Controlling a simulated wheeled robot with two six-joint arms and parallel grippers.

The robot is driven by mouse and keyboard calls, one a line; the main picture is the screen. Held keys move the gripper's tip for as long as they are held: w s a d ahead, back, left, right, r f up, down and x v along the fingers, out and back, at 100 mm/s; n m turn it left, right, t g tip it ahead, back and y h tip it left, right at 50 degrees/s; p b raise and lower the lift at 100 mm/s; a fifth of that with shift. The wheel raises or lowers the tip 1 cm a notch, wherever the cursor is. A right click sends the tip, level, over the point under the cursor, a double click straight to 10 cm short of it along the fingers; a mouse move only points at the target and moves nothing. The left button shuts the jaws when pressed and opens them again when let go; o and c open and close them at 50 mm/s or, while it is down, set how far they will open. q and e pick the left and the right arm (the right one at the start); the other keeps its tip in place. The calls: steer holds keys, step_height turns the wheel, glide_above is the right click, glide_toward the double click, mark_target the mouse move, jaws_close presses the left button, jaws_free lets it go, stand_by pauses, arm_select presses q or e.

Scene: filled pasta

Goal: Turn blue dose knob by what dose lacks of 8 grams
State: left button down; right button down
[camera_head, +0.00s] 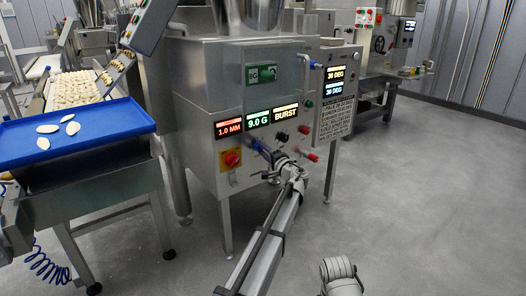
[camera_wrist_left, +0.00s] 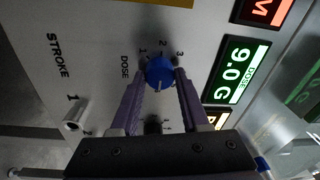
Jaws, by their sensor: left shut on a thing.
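The steel filling machine (camera_head: 190,115) stands in the middle of the head view. Its green dose display (camera_head: 258,118) reads 9.0 G, and so does the display in the left wrist view (camera_wrist_left: 236,73). The blue dose knob (camera_wrist_left: 159,70) sits on the panel by the word DOSE and the marks 1, 2 and 3; a small pale mark shows on its lower edge. My left gripper (camera_wrist_left: 161,76) is shut on the knob, one finger on each side. In the head view my left gripper (camera_head: 272,160) is at the panel and mostly covers the knob.
A red-and-yellow switch (camera_head: 231,158) and a red handle (camera_head: 309,157) are close by. A STROKE knob (camera_wrist_left: 75,119) is left of the fingers. A blue tray (camera_head: 100,143) with pasta stands left. Floor at right is clear.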

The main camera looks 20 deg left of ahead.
stand_by(0.3)
arm_select(q)
steer(key=shift+c, duration=2)
jaws_free()
steer(key=shift+d, duration=0.1)
steer(key=v, duration=0.7)
steer(key=shift+s+d, duration=0.2)
steer(key=shift+s, duration=0.1)
